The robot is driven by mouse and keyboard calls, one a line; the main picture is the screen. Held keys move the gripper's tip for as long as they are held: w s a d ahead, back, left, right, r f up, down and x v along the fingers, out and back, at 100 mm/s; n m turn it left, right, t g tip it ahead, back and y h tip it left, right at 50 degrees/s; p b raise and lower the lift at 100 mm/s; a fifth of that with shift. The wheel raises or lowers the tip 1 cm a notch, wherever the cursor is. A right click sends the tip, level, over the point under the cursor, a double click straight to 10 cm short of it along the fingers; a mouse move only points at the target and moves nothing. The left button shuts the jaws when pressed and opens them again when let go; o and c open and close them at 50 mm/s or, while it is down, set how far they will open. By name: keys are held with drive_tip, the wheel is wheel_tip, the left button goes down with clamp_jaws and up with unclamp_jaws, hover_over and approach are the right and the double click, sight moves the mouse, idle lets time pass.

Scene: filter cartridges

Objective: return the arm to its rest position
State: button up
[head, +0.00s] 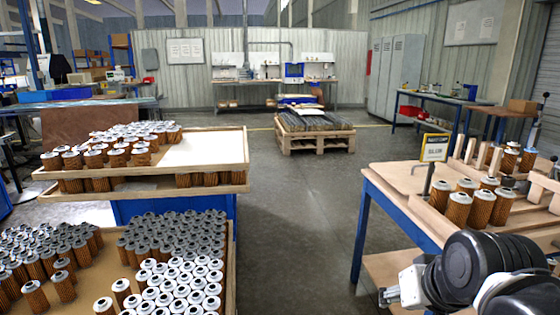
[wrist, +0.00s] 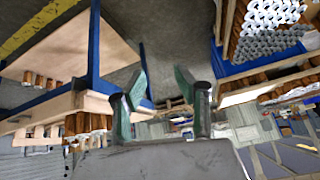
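My gripper (wrist: 160,82) shows in the wrist view with its two green-padded fingers apart and only floor and background between them. It is open and empty. In the head view my dark arm (head: 480,268) is folded low at the bottom right, in front of the right-hand table. I cannot make out the fingers there. Filter cartridges (head: 478,207) with orange-brown sides and pale tops stand upright on the right-hand table (head: 398,178). The wrist view is strongly tilted and shows a blue-legged wooden table (wrist: 62,52) at the left.
Many cartridges stand on a wooden tray (head: 205,150) and a larger bin (head: 232,255) at the left. A pallet (head: 315,140) lies farther back. The grey floor (head: 300,215) between is clear.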

drive_tip(key=s+a+f+n, duration=0.1)
drive_tip(key=s+f, duration=0.1)
drive_tip(key=s, duration=0.2)
wheel_tip(320, 180, up, 12)
drive_tip(key=p, duration=1.2)
drive_tip(key=shift+w+a+r+p, duration=0.15)
drive_tip(key=shift+w+r+p, duration=0.1)
drive_tip(key=shift+p, duration=0.15)
